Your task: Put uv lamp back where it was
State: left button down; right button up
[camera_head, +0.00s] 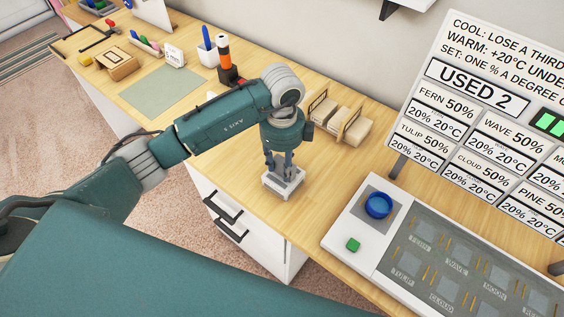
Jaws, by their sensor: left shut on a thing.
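My left gripper (281,161) points down over the wooden desk, with its fingers shut on a small white block-like thing (283,183), which I take to be the uv lamp. The fingers and wrist hide part of its top. It is low over the bare desk between the white drawers and the wall. I cannot tell whether its underside touches the desk. My right gripper is not in view.
A control panel (370,245) with a blue dish and green button is at right, below a large sign (480,110). Wooden holders (340,118) stand behind my gripper. An orange-and-black cylinder (225,55), white cup (207,54) and green mat (160,92) are farther left.

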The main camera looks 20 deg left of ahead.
pick_arm(q)
jog(key=shift+f, duration=0.2)
jog(key=c, duration=1.3)
grip_release()
jog(key=shift+r, duration=0.1)
jog(key=shift+o, duration=0.5)
